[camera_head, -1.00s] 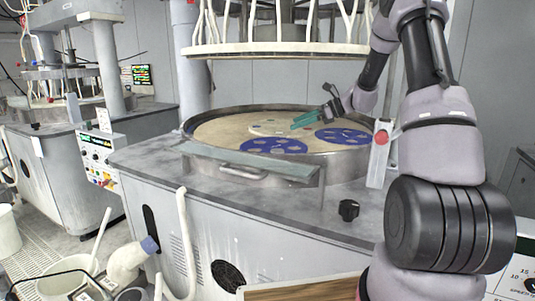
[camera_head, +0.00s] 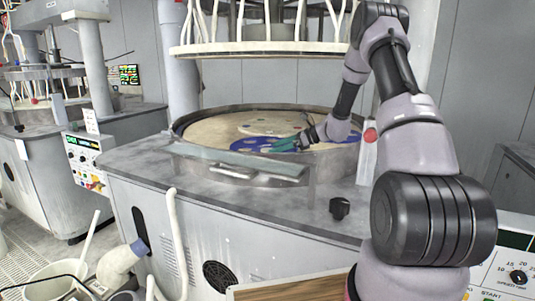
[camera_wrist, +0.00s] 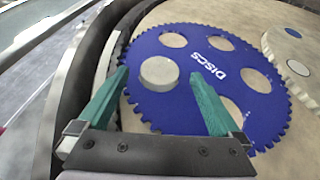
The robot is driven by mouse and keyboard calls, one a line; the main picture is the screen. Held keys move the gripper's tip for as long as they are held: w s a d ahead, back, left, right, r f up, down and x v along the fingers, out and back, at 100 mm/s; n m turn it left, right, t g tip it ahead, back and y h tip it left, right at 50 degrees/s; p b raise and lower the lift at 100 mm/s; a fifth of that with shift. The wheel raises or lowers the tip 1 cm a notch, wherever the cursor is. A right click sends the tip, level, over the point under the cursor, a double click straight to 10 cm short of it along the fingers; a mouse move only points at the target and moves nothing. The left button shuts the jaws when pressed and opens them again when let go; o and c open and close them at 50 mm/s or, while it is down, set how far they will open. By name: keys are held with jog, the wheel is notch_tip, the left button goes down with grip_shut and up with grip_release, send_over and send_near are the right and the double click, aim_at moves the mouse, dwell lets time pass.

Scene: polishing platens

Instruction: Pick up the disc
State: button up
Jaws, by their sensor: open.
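A grey round disc (camera_wrist: 159,73) sits in a hole of a blue toothed carrier marked DISCS (camera_wrist: 226,76). The carrier lies on the beige platen, and its other visible holes look beige. My gripper (camera_wrist: 160,76) is open, its two teal fingers spread with the tips on either side of the disc in the wrist view. I see no clear contact, and the height of the tips above the carrier is hard to judge. In the head view my gripper (camera_head: 287,144) is low over the blue carrier (camera_head: 252,143), and the disc cannot be made out there.
A raised metal rim (camera_head: 187,150) surrounds the beige platen (camera_head: 215,130), close to my left finger in the wrist view. A pale toothed carrier (camera_wrist: 285,50) lies to the right. An upper plate with hoses (camera_head: 270,49) hangs above. Another blue carrier (camera_head: 348,137) is partly behind my arm.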

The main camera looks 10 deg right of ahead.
jog(key=shift+x, duration=1.8)
jog(key=shift+f, duration=0.15)
jog(key=shift+s, duration=0.1)
jog(key=c, duration=1.5)
